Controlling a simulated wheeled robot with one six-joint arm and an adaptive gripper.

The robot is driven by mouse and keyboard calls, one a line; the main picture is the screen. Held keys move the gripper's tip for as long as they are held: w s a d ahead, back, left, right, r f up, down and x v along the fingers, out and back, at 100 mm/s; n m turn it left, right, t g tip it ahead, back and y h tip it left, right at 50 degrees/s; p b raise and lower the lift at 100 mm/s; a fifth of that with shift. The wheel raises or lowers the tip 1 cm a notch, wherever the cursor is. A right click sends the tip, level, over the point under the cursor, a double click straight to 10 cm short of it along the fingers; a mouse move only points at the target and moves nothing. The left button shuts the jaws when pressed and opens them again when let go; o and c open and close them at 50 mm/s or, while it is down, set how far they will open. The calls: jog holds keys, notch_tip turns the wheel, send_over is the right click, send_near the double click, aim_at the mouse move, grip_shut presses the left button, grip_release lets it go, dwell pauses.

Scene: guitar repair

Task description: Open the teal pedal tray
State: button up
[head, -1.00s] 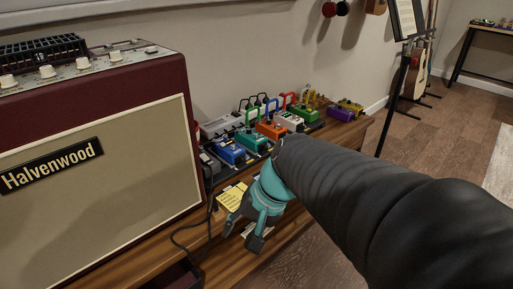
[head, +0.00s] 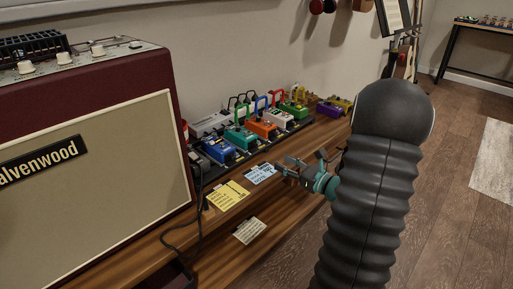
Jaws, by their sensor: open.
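The teal pedal (head: 240,138) sits in the front row on the pedalboard, between a blue pedal (head: 217,151) and an orange pedal (head: 263,130). Its tray is too small to make out, so I cannot tell whether it is open or shut. My gripper (head: 292,166) is open and empty, reaching left over the front edge of the wooden bench. It is to the right of and nearer than the teal pedal, clearly apart from it. Its fingers point toward a light blue card (head: 260,173) on the bench.
A yellow card (head: 228,195) lies on the bench, and a cream card (head: 249,231) lies on the lower shelf. A dark red amplifier (head: 95,170) stands at left with a black cable (head: 168,236) hanging beside it. A purple pedal (head: 328,108) is farther right. Open floor lies at right.

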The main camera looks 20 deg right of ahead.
aim_at(257, 145)
jog(key=shift+m, duration=0.4)
jog(key=x, duration=0.4)
jog(key=d+x, duration=0.1)
jog(key=x, duration=0.4)
jog(key=p+x, duration=0.1)
jog(key=x, duration=0.3)
jog(key=shift+w+d+f, duration=0.1)
jog(key=shift+w+d, duration=0.1)
jog(key=shift+w, duration=0.25)
jog(key=shift+c, duration=0.3)
grip_shut()
